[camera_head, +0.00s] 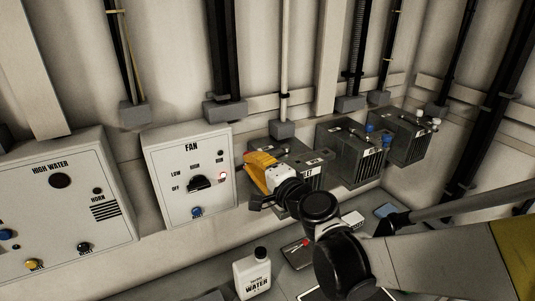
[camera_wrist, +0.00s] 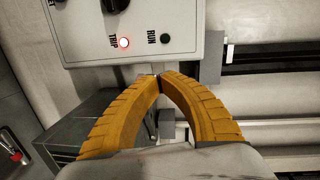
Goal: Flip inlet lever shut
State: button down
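My gripper (camera_head: 256,162) has orange fingers and is in front of the leftmost dark grey unit, just right of the FAN panel. In the wrist view the two fingers (camera_wrist: 160,78) curve together and their tips meet, with nothing visible clamped between them. The leftmost unit (camera_head: 316,154) carries a label partly covered by my gripper, of which "ET" shows. No inlet lever can be made out clearly; my gripper and wrist hide part of this unit. A small grey block (camera_wrist: 166,115) shows through the gap between the fingers in the wrist view.
The FAN panel (camera_head: 188,160) is left of my gripper, with its red TRIP lamp (camera_wrist: 124,43) lit. The HIGH WATER panel (camera_head: 65,195) is further left. More grey units (camera_head: 352,160) stand to the right. A white WATER bottle (camera_head: 252,275) stands on the bench below.

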jog(key=shift+w+a, duration=0.9)
jog(key=shift+a, duration=0.1)
